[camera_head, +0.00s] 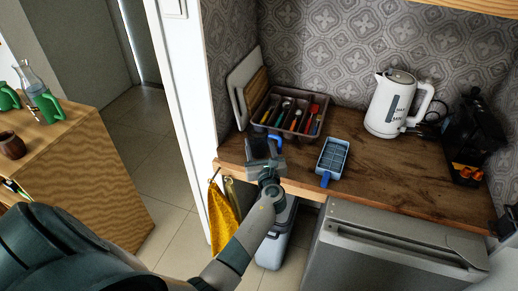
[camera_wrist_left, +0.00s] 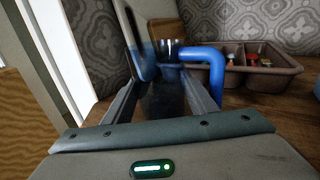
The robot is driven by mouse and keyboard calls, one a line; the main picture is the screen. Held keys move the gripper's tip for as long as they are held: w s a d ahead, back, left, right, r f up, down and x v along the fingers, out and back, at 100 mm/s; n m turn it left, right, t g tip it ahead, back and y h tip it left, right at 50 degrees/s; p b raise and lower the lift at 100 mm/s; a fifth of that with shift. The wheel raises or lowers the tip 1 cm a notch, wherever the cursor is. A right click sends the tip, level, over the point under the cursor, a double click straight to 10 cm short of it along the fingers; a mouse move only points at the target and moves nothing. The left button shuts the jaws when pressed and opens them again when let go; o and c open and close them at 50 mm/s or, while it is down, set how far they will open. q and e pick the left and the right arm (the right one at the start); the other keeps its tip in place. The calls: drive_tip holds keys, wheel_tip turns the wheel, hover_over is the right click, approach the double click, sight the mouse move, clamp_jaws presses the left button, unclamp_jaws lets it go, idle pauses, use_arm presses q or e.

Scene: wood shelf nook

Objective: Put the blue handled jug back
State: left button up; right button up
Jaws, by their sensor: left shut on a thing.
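The blue handled jug has a see-through body and a bright blue handle (camera_head: 276,140), near the counter's front left edge in the head view. In the left wrist view its handle (camera_wrist_left: 212,58) sticks out to the right of the dark, see-through body (camera_wrist_left: 163,92). My left gripper (camera_head: 263,162) is shut on the jug, with the body between its fingers (camera_wrist_left: 160,82). The fingers and wrist hide part of the jug. I cannot tell whether its base touches the counter. My right gripper is in neither view.
The wooden counter (camera_head: 385,180) holds a cutlery tray (camera_head: 318,101) behind the jug, leaning boards (camera_head: 237,97), a blue tray (camera_head: 333,158), a white kettle (camera_head: 390,103) and a black machine (camera_head: 474,138). A yellow cloth (camera_head: 222,220) hangs below. Green-handled vessels stand on the left cabinet (camera_head: 75,150).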

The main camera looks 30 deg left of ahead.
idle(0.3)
use_arm(q)
drive_tip(key=shift+f, duration=0.15)
drive_tip(key=o, duration=1.3)
drive_tip(key=shift+r, duration=0.2)
drive_tip(key=shift+s+d+f, duration=0.15)
drive_tip(key=shift+s+d, duration=0.3)
drive_tip(key=b+v, duration=0.2)
drive_tip(key=v, duration=0.8)
drive_tip(key=shift+s+d, duration=0.2)
drive_tip(key=shift+s, duration=0.1)
